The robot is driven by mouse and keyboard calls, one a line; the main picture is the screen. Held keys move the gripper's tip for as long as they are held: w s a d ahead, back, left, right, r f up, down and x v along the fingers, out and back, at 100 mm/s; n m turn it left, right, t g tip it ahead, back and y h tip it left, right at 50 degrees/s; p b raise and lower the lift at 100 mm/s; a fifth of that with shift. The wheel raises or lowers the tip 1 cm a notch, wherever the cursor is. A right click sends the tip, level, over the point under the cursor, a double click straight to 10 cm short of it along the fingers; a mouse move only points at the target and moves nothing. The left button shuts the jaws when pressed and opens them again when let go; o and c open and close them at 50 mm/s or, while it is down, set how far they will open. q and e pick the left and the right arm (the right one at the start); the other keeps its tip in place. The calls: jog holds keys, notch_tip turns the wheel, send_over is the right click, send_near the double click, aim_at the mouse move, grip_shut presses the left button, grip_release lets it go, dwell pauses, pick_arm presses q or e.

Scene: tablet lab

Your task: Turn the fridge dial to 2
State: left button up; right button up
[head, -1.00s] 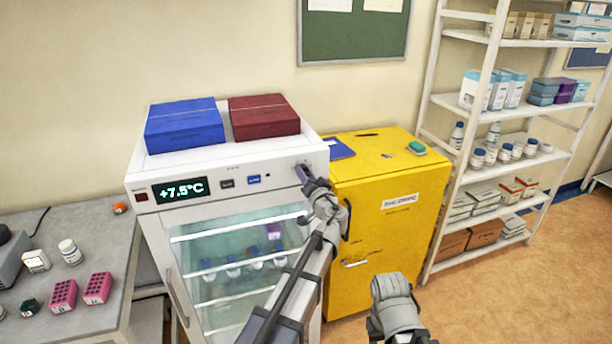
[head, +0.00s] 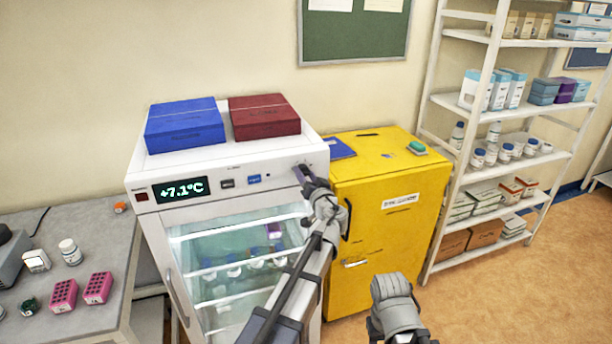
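The white fridge (head: 150,222) has a front panel with a green display (head: 180,190) reading +7.1°C. My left gripper (head: 302,174) is at the right end of this panel, where its fingers meet the panel face. The dial is hidden behind the fingers, so its setting and any gap between the fingers cannot be seen. A grey part of my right arm shows at the bottom, right of the fridge; its fingertips do not show.
A blue box (head: 185,126) and a dark red box (head: 264,116) lie on the fridge top. A yellow cabinet (head: 392,245) stands close on the right, with a white shelf rack (head: 432,150) beyond. A grey bench (head: 105,235) with pink racks stands left.

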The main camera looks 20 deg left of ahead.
pick_arm(q)
jog(key=o, duration=0.3)
jog(key=v, duration=0.7)
jog(key=shift+s+d, duration=0.25)
jog(key=shift+s, duration=0.1)
jog(key=s+d+f+g+h+b, duration=0.25)
jog(key=s+f+g, duration=0.65)
jog(key=s+f, duration=0.7)
jog(key=s+d+f+m+g+h, duration=0.1)
jog(key=s+d+f+g+h, duration=0.1)
jog(key=s+d, duration=0.1)
jog(key=s+d+f+m+g+h, duration=0.2)
jog(key=s+d+f, duration=0.1)
jog(key=s, duration=0.3)
jog(key=s+d+f+m+g+h, duration=0.1)
jog(key=s+d+f+g+h, duration=0.1)
jog(key=s+d+f, duration=0.1)
jog(key=shift+s+d+f+m, duration=0.15)
jog(key=shift+s+d+m, duration=0.25)
jog(key=shift+s, duration=0.4)
